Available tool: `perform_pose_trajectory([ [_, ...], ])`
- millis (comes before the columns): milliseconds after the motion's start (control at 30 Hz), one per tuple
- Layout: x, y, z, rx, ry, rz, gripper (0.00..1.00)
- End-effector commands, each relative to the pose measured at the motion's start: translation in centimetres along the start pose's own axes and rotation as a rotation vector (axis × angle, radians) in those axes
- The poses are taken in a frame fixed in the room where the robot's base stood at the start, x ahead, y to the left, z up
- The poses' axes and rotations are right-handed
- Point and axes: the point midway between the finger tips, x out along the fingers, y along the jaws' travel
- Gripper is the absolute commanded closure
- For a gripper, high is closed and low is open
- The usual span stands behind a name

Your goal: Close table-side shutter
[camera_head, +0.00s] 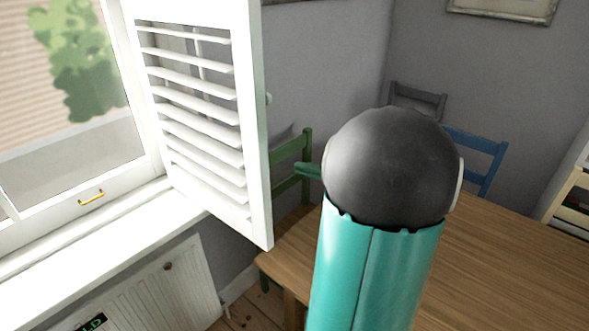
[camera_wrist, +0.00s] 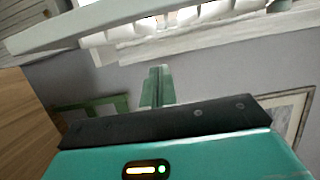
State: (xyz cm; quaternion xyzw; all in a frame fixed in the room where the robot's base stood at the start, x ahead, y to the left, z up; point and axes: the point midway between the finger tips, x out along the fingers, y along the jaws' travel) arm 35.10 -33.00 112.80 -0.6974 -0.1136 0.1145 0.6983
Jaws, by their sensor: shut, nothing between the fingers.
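The white louvred shutter (camera_head: 257,140) stands open in the head view, swung out from the window frame towards the table side. A small knob sits on its free edge. In the wrist view, white slatted parts that look like the shutter (camera_wrist: 205,14) cross the top. My gripper (camera_wrist: 159,72) shows in the wrist view as two green fingers close together, shut and empty. It points towards the white slats with a gap that I cannot judge. In the head view my teal arm with its black joint hides most of the gripper.
The wooden table (camera_head: 510,255) is at the right, with a green chair (camera_head: 292,160) and a blue chair (camera_head: 480,150) behind it. The window (camera_head: 75,110) with its sill is at the left, above a white radiator (camera_head: 165,285). A framed picture (camera_wrist: 290,110) hangs on the grey wall.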

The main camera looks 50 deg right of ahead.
Motion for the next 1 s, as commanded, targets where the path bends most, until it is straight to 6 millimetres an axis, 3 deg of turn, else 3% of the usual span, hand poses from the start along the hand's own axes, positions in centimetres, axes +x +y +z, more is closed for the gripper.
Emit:
perform_pose_trajectory([
  [400,8.2,0.0,0.2,0.000,-0.002,0.000,1.00],
  [633,8.8,-0.1,3.5,0.000,0.001,-0.001,1.00],
  [1000,9.1,0.0,4.0,-0.001,0.001,0.001,1.00],
])
